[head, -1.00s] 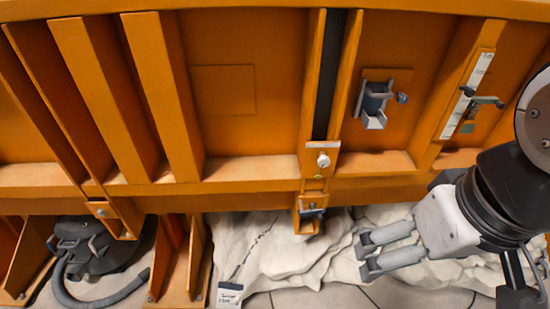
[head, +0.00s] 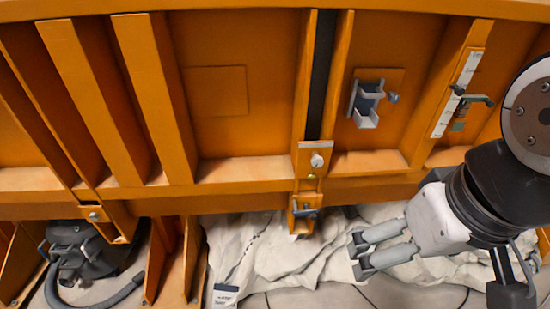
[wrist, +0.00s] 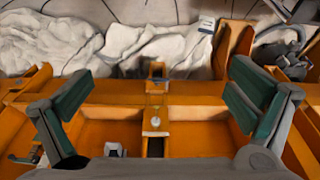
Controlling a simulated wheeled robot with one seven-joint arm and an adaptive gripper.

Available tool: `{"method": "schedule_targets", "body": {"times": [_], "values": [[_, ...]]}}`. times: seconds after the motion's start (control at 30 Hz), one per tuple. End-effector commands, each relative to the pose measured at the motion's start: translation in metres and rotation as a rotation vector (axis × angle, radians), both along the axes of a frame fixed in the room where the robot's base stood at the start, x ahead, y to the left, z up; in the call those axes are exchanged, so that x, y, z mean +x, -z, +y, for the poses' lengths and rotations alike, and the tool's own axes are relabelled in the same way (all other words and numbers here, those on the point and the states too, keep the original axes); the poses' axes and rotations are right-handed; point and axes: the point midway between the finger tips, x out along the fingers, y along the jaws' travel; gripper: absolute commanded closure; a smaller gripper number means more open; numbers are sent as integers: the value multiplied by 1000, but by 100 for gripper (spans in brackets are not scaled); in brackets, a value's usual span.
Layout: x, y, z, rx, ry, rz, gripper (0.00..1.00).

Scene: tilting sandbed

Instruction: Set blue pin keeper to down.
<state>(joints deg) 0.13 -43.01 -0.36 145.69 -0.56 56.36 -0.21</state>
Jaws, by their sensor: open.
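A small blue-grey latch or pin (head: 306,211) sits in an orange bracket under the lower rail of the orange sandbed; it looks like the blue pin keeper, but its exact position is too small to tell. My gripper (head: 359,256) is open and empty, to the right of this bracket and a little lower, apart from it. In the wrist view my gripper's (wrist: 158,88) green-padded fingers are spread wide, with the bracket (wrist: 157,70) between and beyond them. A round silver knob (head: 317,161) is on a plate above the bracket.
A grey holder (head: 367,103) is fixed to the panel above, with a scale strip (head: 457,93) and lever to its right. White crumpled cloth (head: 270,250) lies under the bed. A black machine with a hose (head: 80,255) stands lower left.

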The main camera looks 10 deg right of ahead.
Motion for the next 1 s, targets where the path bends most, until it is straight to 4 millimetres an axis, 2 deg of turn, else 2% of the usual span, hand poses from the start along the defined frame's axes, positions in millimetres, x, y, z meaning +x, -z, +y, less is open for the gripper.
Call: {"method": "schedule_targets", "body": {"times": [0.07, 0.1, 0.23, 0.37, 0.7, 0.87, 1.0], "values": [[0, 0, 0, 0, 0, 0, 0], [0, 0, 0, 0, 0, 0, 5], [4, 6, 2, 10, -7, 23, 34], [17, 30, 11, 62, -42, 112, 63], [80, 111, 50, 410, -194, 347, 63], [121, 144, 60, 618, -246, 354, 63], [161, 173, 61, 804, -270, 302, 63]]}}
